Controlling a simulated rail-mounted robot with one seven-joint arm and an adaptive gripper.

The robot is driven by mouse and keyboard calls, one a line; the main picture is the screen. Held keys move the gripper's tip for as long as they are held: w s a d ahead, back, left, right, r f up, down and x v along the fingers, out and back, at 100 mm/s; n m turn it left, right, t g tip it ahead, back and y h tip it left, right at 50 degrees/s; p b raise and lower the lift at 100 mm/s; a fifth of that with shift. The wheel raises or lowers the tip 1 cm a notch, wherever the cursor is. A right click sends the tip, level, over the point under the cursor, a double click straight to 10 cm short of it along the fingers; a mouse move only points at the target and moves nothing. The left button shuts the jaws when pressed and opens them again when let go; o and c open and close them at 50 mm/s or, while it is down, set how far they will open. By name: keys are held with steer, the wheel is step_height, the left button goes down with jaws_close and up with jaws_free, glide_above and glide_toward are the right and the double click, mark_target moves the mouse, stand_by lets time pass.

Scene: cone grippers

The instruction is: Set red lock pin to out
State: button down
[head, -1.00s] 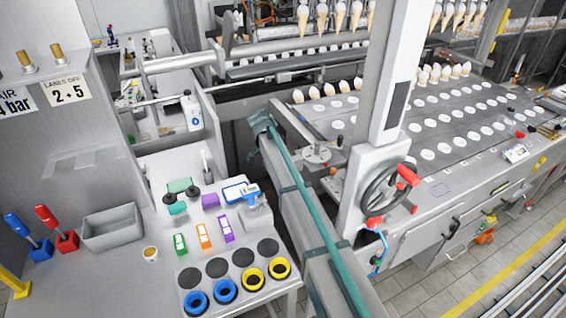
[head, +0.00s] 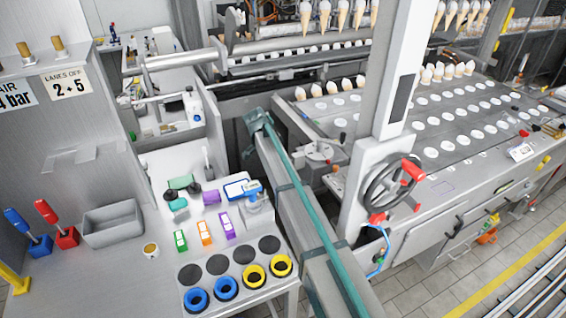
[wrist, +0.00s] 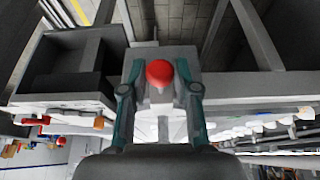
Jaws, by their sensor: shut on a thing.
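In the wrist view, a round red knob, which I take as the red lock pin (wrist: 159,72), sits in front of a grey block. The two teal fingers of my gripper (wrist: 160,90) stand on either side of it, and my gripper is shut on it. The lower part of the pin is hard to make out. In the head view, a red part (head: 378,218) shows below the handwheel (head: 393,186) on the white column. I cannot tell whether it is the same pin. My gripper is not clearly seen in the head view.
In the wrist view, a dark open box (wrist: 65,75) lies left of the fingers and a grey beam (wrist: 258,38) lies right. In the head view, the handwheel has a red handle (head: 412,170). A blue hose (head: 382,252) hangs below, and a conveyor (head: 450,120) lies to the right.

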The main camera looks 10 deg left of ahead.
steer(key=c, duration=0.9)
jaws_free()
steer(key=v, duration=1.2)
steer(key=shift+d, duration=0.1)
